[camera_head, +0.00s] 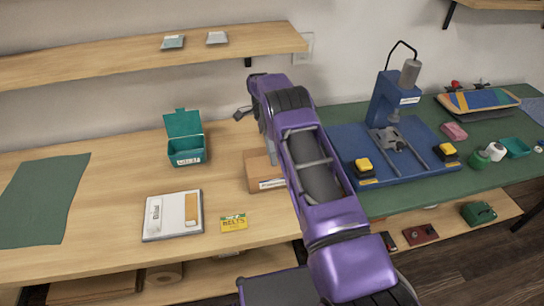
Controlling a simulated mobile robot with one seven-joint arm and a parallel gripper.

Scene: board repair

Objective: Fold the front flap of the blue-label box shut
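A brown cardboard box (258,170) stands on the wooden bench in the middle, partly hidden behind my purple arm. A pale label shows low on its front; I cannot make out any blue on it. Its right side is covered by my arm, and I cannot tell how its flaps stand. My gripper (268,148) seems to point down from the wrist just over the back of the box. Its fingers are mostly hidden by the arm, so I cannot tell whether it is open, shut or touching the box.
An open teal box (186,150) stands left of the cardboard box. A white tray (160,232) and a yellow BELTS packet (234,223) lie in front. A green mat (42,200) lies at far left. A blue press (390,120) stands on the right-hand green surface.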

